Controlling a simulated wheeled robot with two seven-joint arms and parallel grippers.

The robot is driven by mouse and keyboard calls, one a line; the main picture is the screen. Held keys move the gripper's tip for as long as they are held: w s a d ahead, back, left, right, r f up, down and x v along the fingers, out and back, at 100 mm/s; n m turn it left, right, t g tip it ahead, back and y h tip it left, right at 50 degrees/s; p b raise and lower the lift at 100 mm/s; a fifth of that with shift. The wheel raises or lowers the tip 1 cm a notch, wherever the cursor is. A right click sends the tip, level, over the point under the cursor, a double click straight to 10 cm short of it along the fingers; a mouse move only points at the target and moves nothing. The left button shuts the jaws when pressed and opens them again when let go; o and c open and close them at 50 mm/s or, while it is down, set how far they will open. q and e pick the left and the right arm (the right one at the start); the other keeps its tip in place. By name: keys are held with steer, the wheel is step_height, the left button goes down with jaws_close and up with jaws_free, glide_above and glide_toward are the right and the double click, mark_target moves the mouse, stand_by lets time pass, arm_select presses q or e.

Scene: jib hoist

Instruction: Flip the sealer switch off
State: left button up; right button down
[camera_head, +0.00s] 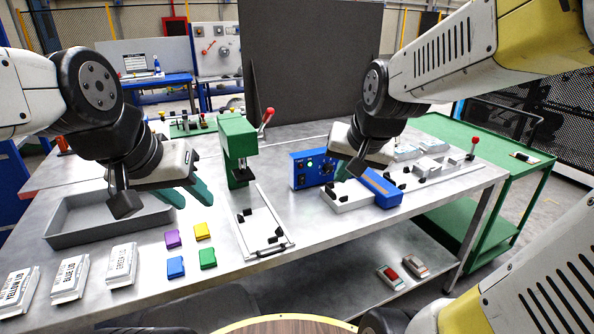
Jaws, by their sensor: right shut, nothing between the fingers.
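The sealer has a blue control box (312,169) with dark knobs and small lit marks on its front, right of the green press. A blue bar (383,190) lies beside it on the right. The switch is too small to make out, so I cannot tell its position. My right gripper (343,173) is shut and empty, close to the right side of the control box. Whether it touches the box is unclear.
A green press (237,146) with a red-knobbed lever stands between my grippers. A grey tray (75,224), labelled white boxes (70,279) and small coloured blocks (204,231) are at the left. A metal fixture (259,235) lies in front of the press. A dark panel rises behind.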

mark_target(302, 179)
steer(key=w+f+m+t+y, duration=0.1)
steer(key=w+f+m, duration=0.4)
steer(key=w, duration=0.6)
steer(key=w+f+m+t+y, duration=0.1)
steer(key=w+f+m+t, duration=0.1)
steer(key=w+f+m, duration=0.4)
steer(key=w+f, duration=0.3)
steer(key=w, duration=0.2)
steer(key=shift+d+f, duration=0.2)
steer(key=shift+f, duration=0.2)
steer(key=x, duration=0.9)
steer(key=shift+w+a+f, duration=0.2)
steer(key=shift+a+f, duration=0.1)
steer(key=w, duration=0.2)
steer(key=shift+w+a+r, duration=0.15)
steer(key=shift+w+a, duration=0.1)
steer(key=shift+a, duration=0.15)
steer(key=shift+w+a, duration=0.25)
steer(key=shift+w, duration=0.45)
steer(key=shift+w+r, duration=0.1)
